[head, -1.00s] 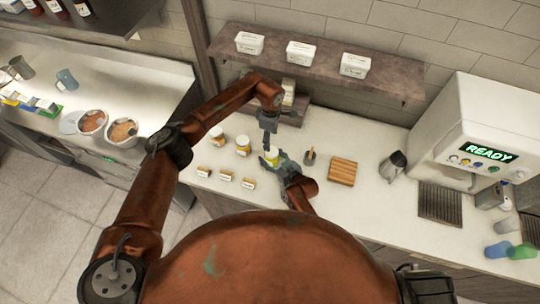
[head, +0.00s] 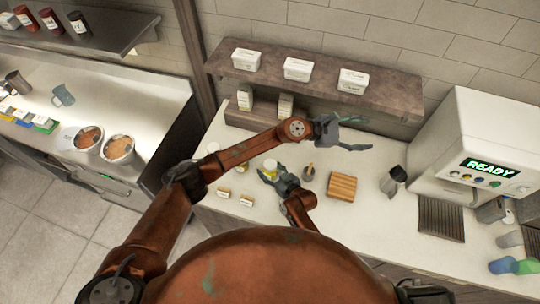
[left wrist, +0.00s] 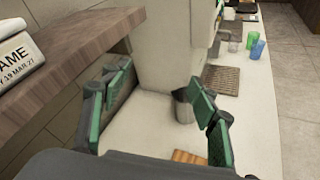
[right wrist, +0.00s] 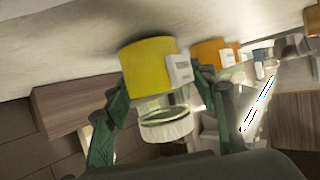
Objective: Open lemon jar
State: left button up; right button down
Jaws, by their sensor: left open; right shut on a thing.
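The lemon jar (head: 271,164) is a clear glass jar with yellow contents, on the counter side in front of me. My right gripper (head: 272,174) is shut on the jar, one finger on each side. My left gripper (head: 360,133) is open and empty, up and right of the jar near the shelf. Its spread fingers (left wrist: 160,90) show nothing between them in the left wrist view.
The shelf (head: 315,83) with white tubs is behind my left gripper. An orange jar (right wrist: 207,52) stands beyond the lemon jar. My left arm hides other jars.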

pick_arm(q)
notch_tip(320, 180, up, 8)
jog(key=w+d+n+t+h, duration=0.1)
jog(key=w+n+t+h, duration=0.1)
jog(key=n+t, duration=0.35)
jog(key=w+a+f+n+t+y, duration=0.25)
jog(key=w+n+t+y, duration=0.2)
jog(key=n, duration=0.35)
jog(key=n+g+y, duration=0.4)
jog(key=g+y, duration=0.8)
send_near(270, 168)
jog(key=shift+s+d+f, duration=0.1)
jog(key=shift+f, duration=1.8)
jog(key=shift+s+d+f, duration=0.1)
jog(key=shift+f, duration=1.8)
